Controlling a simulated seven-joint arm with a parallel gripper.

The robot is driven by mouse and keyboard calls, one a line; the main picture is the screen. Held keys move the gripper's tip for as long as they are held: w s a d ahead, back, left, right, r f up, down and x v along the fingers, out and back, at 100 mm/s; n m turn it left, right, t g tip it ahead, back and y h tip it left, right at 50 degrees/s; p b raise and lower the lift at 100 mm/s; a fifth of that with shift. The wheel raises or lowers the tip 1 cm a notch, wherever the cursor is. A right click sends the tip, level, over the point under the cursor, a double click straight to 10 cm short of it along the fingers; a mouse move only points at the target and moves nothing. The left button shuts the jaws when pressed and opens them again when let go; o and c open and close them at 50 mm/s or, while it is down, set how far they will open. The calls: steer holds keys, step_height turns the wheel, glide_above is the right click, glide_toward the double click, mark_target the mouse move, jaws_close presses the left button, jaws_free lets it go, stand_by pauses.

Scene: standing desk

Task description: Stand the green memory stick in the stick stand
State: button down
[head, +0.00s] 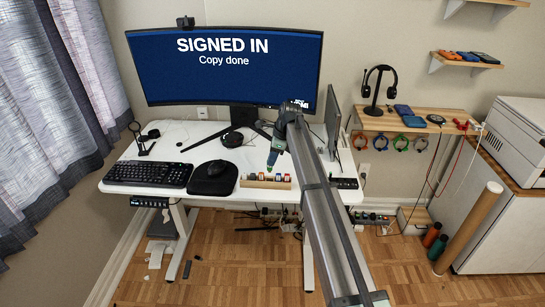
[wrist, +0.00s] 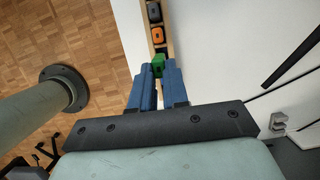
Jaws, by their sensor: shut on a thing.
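The green memory stick (wrist: 160,70) is between the blue fingertips of my gripper (wrist: 157,80) in the wrist view, and the jaws are shut on it. In the head view my gripper (head: 271,160) points down just above the wooden stick stand (head: 265,185) at the front edge of the desk. The stand also shows in the wrist view (wrist: 170,45), running up from the green stick, with an orange stick (wrist: 156,33) and a dark stick (wrist: 154,12) in it. Whether the green stick's lower end is inside a slot or just above the stand is hidden.
A black mouse mat (head: 213,178) and keyboard (head: 148,174) lie left of the stand. The large monitor (head: 225,65) behind reads "SIGNED IN, Copy done". A second screen (head: 333,120) stands right of my arm.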

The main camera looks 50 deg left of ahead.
steer(key=shift+f, duration=3)
steer(key=c, duration=1.1)
jaws_free()
steer(key=shift+o, duration=0.2)
steer(key=v, duration=1.4)
steer(key=shift+f, duration=0.1)
